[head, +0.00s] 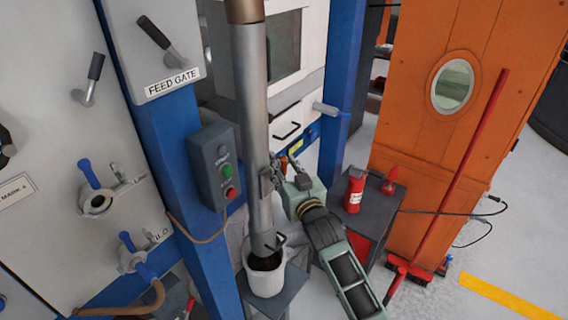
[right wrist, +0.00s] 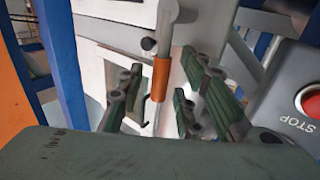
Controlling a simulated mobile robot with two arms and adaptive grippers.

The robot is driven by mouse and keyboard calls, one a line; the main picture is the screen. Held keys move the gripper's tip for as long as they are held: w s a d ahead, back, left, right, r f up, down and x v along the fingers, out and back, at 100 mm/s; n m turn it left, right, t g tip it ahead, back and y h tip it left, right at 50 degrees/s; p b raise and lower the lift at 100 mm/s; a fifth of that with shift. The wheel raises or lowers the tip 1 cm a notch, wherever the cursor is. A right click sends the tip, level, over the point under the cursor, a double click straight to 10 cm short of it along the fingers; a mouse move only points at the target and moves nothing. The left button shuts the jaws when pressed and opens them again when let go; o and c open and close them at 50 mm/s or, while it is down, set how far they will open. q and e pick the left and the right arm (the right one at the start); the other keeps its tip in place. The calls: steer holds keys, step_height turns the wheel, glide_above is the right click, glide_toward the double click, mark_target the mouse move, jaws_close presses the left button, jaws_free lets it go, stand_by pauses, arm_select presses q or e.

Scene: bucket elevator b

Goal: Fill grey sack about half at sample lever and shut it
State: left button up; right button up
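My right gripper (head: 283,178) is beside the grey vertical pipe (head: 255,120), with its arm coming from the lower right. In the right wrist view its fingers (right wrist: 160,98) are open. An orange-sleeved lever (right wrist: 160,80) shows between the fingers; I cannot tell whether it is within their reach, and nothing is gripped. In the head view a small orange bit near the fingertips may be the same lever. No grey sack can be made out clearly; a pale shape behind the pipe's lower end is mostly hidden. My left gripper is not in view.
A white bucket (head: 265,283) with dark contents stands under the pipe's lower end. A control box (head: 213,165) with green and red buttons is left of the pipe. A fire extinguisher (head: 354,190) stands on a dark cabinet at right. A red broom (head: 445,190) leans against the orange panel.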

steer(key=shift+w+a, duration=0.1)
steer(key=shift+w, duration=0.2)
steer(key=shift+c, duration=0.4)
jaws_close()
